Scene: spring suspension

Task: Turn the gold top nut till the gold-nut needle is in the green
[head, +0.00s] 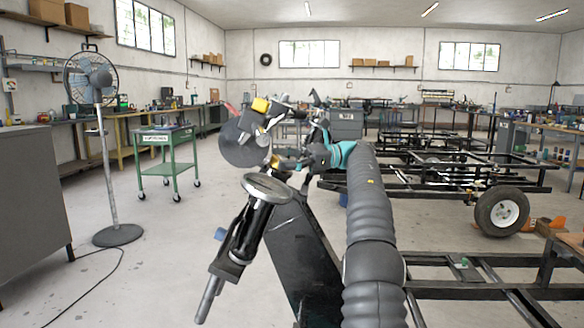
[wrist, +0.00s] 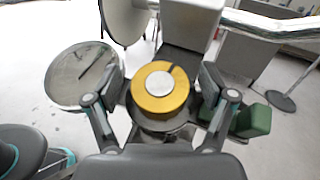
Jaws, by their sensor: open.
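The gold top nut (wrist: 148,104) is a round gold ring with a silver centre and a dark mark at its upper right. It sits near the middle of the wrist view. My gripper (wrist: 160,88) is open, with one finger on each side of the nut and visible gaps between. A round dial (wrist: 65,88) with a dark needle pointing to the upper right is left of the nut. I cannot make out a green zone on it or tell which nut it serves. In the head view a tilted dial (head: 268,187) is seen nearly edge-on, so its needle is unreadable.
A green block (wrist: 255,121) is right of the right finger. A metal tube (wrist: 270,25) crosses the upper right. A fan (head: 97,110) and green cart (head: 167,152) stand on open floor at left.

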